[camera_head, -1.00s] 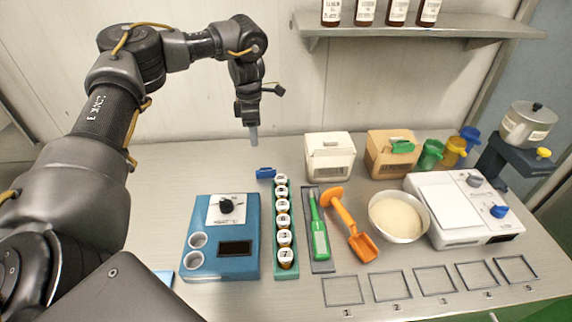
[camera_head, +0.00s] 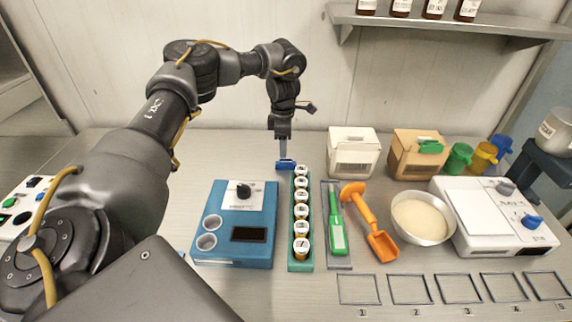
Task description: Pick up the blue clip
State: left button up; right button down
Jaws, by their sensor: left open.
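The blue clip (camera_head: 286,165) lies on the table behind the blue machine, near the back end of the green vial rack. My left gripper (camera_head: 283,155) points straight down at the clip, with its fingertips at or just above it. The jaws are open, though from this angle the fingers overlap and the gap does not show. Whether the fingers touch the clip cannot be told. My right gripper is not in view.
The green rack (camera_head: 300,266) of white-capped vials stands close to the clip's right. The blue machine (camera_head: 262,255) is in front. A white box (camera_head: 353,152) and a tan box (camera_head: 418,155) stand to the right. The table left of the clip is clear.

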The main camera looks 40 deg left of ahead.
aim_at(285, 160)
pick_arm(q)
jog(key=shift+w+d+f, duration=0.1)
jog(key=shift+w+f, duration=0.2)
jog(key=shift+s+f+p, duration=0.1)
jog(key=shift+f+p, duration=0.2)
jog(key=shift+p, duration=0.05)
notch_tip(285, 160, down, 4)
jog(key=shift+r+p, duration=0.25)
jog(key=shift+p, duration=0.45)
jog(key=shift+f, duration=0.45)
jog(key=shift+d, duration=0.1)
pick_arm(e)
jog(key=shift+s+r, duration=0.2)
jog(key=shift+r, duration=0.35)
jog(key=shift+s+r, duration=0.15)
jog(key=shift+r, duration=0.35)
pick_arm(q)
grip_shut()
